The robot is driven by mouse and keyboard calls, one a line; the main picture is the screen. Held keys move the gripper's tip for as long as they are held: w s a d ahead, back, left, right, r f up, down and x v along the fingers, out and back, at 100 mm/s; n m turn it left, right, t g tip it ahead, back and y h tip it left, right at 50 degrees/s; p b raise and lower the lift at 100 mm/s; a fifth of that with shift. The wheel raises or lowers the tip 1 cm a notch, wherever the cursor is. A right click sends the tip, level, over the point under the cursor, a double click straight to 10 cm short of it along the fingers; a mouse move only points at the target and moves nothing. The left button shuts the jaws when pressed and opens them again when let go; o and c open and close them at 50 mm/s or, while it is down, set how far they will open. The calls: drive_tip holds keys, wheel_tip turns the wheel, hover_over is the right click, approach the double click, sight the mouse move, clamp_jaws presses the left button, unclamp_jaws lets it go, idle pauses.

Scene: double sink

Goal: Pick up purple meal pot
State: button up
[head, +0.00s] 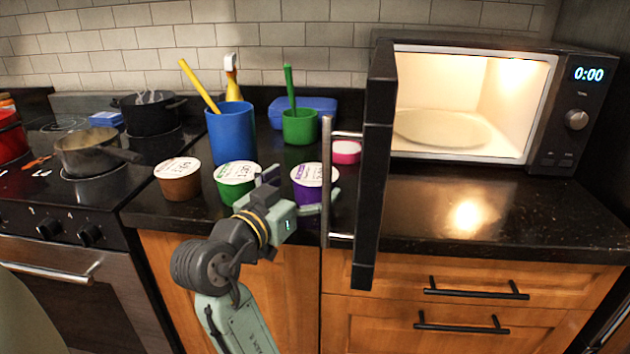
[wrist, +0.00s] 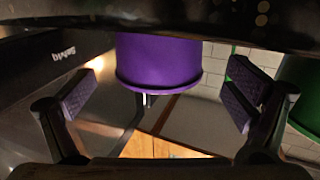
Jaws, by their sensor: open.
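The purple meal pot (head: 309,189) stands upright on the black counter, with a white lid bearing dark writing. It is just left of the open microwave door. My gripper (head: 295,192) is at the pot's near side, low over the counter's front edge. In the wrist view, the purple pot (wrist: 158,62) shows between the two spread fingers of my gripper (wrist: 158,98), with room on both sides. The fingers are open and empty; I cannot tell how far they reach around the pot.
The microwave door (head: 373,165) stands open close to the pot's right. A green-labelled pot (head: 237,183) is close on the left, and a brown pot (head: 178,179) further left. A pink-sided tub (head: 346,152), green cup (head: 299,127) and blue cup (head: 231,134) stand behind.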

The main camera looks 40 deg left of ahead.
drive_tip(key=shift+w+a, duration=0.1)
drive_tip(key=shift+w, duration=0.75)
drive_tip(key=shift+c, duration=0.2)
drive_tip(key=c, duration=1.5)
